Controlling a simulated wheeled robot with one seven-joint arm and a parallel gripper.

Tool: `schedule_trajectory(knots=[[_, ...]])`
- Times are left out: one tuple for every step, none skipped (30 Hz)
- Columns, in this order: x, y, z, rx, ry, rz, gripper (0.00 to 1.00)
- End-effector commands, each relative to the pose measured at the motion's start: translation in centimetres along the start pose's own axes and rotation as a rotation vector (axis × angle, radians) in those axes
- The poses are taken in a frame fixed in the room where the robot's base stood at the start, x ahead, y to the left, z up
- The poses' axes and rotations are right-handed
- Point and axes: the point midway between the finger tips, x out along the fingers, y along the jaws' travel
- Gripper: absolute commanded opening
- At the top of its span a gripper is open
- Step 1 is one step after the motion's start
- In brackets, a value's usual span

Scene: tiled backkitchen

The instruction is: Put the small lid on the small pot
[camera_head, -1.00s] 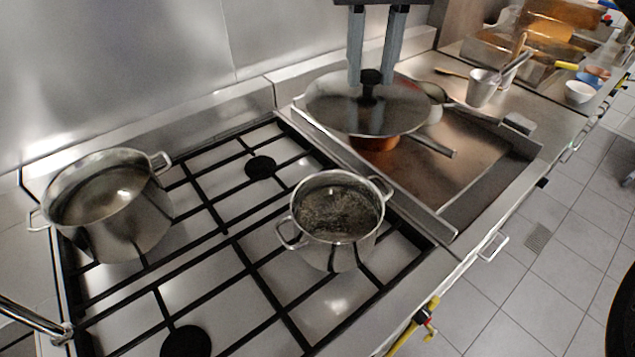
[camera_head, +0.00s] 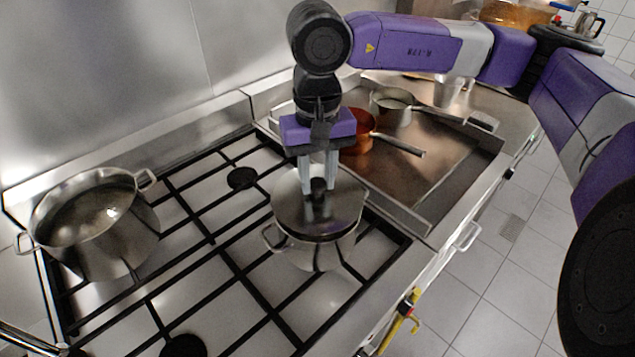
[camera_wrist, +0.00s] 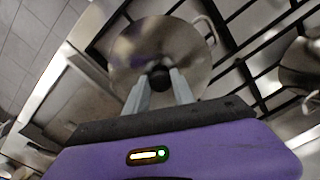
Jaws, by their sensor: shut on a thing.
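The small lid (camera_head: 290,210) is a round steel disc with a black knob. My gripper (camera_head: 318,186) is shut on that knob from above. The lid lies over the mouth of the small pot (camera_head: 315,256), a steel pot with two side handles on the hob. The lid looks close to the pot's rim, slightly tilted or offset; I cannot tell if it sits flush all round. In the wrist view the lid (camera_wrist: 190,55) fills the area before my fingers (camera_wrist: 159,85) and hides the pot's opening.
A larger open steel pot (camera_head: 125,240) stands on the left of the hob grate (camera_head: 225,245). A copper pan (camera_head: 358,135) and a steel saucepan (camera_head: 393,112) stand at the back right. The front of the grate is clear.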

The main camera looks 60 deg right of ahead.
Motion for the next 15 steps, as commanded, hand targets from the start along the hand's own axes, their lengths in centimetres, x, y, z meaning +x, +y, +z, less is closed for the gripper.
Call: schedule_trajectory(knots=[[0.7,0.0,0.1,0.001,-0.004,-0.002,0.00],[1.1,0.0,0.0,0.002,-0.003,-0.001,0.00],[1.5,0.0,0.0,0.001,-0.003,0.000,0.00],[1.8,0.0,0.0,0.002,-0.002,-0.001,0.00],[2.0,0.0,0.0,0.001,-0.001,-0.001,0.00],[2.2,0.0,0.0,0.001,-0.001,0.000,0.00],[2.3,0.0,0.0,0.001,-0.001,0.000,0.00],[2.3,0.0,0.0,0.001,-0.001,0.000,0.00],[2.4,0.0,0.0,0.001,-0.001,0.001,0.00],[2.4,0.0,0.0,0.001,-0.001,0.001,0.00],[2.4,0.0,0.0,0.002,-0.001,0.001,0.00],[2.4,0.1,0.0,0.002,-0.001,0.001,0.00],[2.4,0.1,0.0,0.002,-0.002,0.002,0.34],[2.4,0.1,0.0,0.002,-0.002,0.002,0.40],[2.4,0.1,0.0,0.002,-0.002,0.002,0.47]])
